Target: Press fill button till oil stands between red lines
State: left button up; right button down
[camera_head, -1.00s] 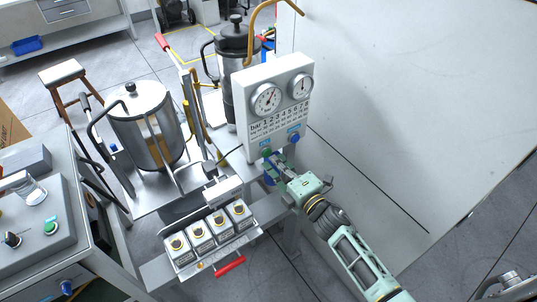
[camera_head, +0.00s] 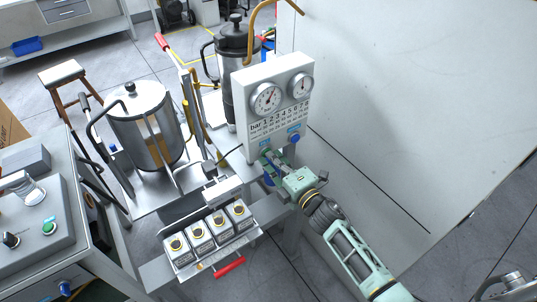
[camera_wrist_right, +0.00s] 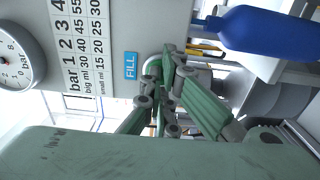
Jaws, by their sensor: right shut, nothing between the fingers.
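The white gauge panel (camera_head: 249,92) stands upright right of centre. Its blue FILL label (camera_wrist_right: 131,66) shows in the right wrist view, beside my fingertips. The green fill button is mostly hidden behind the fingers of my right gripper (camera_head: 268,156). My right gripper is shut and empty, its tips at the panel below the label; I cannot tell whether the button is pushed in. In the right wrist view the gripper (camera_wrist_right: 158,68) covers that spot. A steel tank (camera_head: 131,128) with an upright amber strip stands left of the panel. I cannot make out red lines or an oil level. My left gripper is not in view.
Two dials (camera_head: 266,99) top the panel. A rack of several square units (camera_head: 199,234) with a red handle (camera_head: 229,267) lies below. A blue cylinder (camera_wrist_right: 265,30) is near my wrist. A stool (camera_head: 62,71) stands far left.

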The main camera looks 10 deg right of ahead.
jog(key=p+v, duration=0.1)
jog(key=v, duration=0.6)
dwell(0.3)
jog(key=p+v, duration=0.1)
jog(key=v, duration=0.5)
dwell(0.5)
